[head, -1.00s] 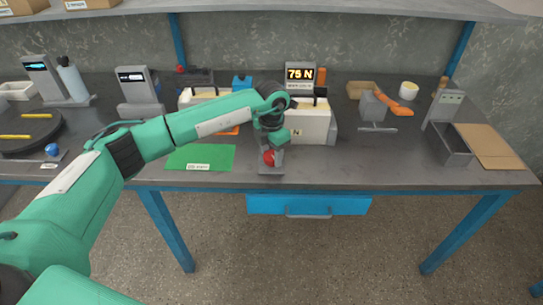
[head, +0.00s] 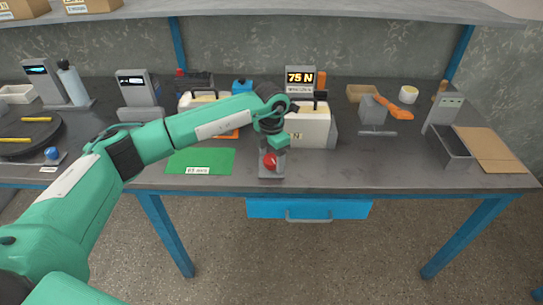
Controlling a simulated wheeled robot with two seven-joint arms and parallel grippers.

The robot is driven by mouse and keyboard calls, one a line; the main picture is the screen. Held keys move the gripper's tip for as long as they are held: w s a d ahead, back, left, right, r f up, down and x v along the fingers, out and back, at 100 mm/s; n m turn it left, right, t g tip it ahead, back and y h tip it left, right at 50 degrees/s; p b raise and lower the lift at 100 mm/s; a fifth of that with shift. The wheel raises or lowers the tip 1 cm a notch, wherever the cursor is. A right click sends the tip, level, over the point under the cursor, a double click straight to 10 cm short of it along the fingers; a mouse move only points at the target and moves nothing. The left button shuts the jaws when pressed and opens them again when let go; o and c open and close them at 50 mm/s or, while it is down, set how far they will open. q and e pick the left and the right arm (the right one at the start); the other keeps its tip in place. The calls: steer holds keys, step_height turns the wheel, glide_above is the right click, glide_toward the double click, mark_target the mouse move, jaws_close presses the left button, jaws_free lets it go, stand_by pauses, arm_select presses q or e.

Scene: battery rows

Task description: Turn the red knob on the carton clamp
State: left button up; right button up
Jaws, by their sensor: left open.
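The red knob (head: 270,161) sits low on the front of the carton clamp, on a small grey base (head: 271,174) near the table's front edge. My right gripper is out of view.
A green mat (head: 200,161) lies left of the knob. A grey device with an orange handle (head: 378,114), a grey bin (head: 450,146) and a brown board (head: 490,149) stand to the right. A blue knob (head: 52,153) is at the far left. The front right tabletop is clear.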

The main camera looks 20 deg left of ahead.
mark_target(271, 159)
arm_select(q)
steer(key=shift+r, duration=0.35)
step_height(271, 159, up, 13)
steer(key=b, duration=0.1)
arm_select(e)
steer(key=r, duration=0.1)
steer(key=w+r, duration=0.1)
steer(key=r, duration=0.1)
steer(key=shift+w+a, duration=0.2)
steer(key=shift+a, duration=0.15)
